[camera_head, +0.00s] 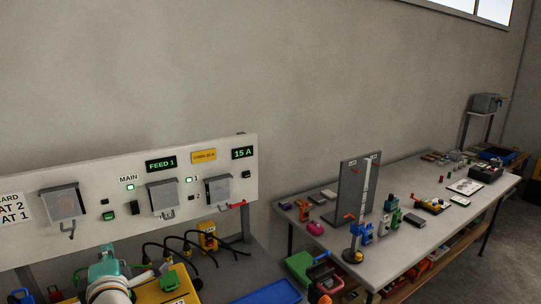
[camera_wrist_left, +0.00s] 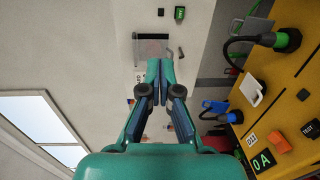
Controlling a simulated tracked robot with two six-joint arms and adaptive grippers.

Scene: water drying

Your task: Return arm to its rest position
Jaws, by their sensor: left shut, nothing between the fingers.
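My left gripper (camera_head: 107,256) is teal and shows at the bottom left of the head view, in front of the white panel and beside a yellow box. My left wrist view shows its two fingers (camera_wrist_left: 160,68) together at the tips, with nothing held between them. A grey covered switch (camera_wrist_left: 153,48) on the white panel appears just beyond the fingertips; I cannot tell the gap. My right gripper is in neither view.
The white panel (camera_head: 90,185) carries grey switch covers and lit displays. The yellow box (camera_wrist_left: 262,110) with plugs and black cables is close beside the left gripper. A blue tray (camera_head: 268,293) lies at bottom centre. A cluttered workbench (camera_head: 420,240) stands at right.

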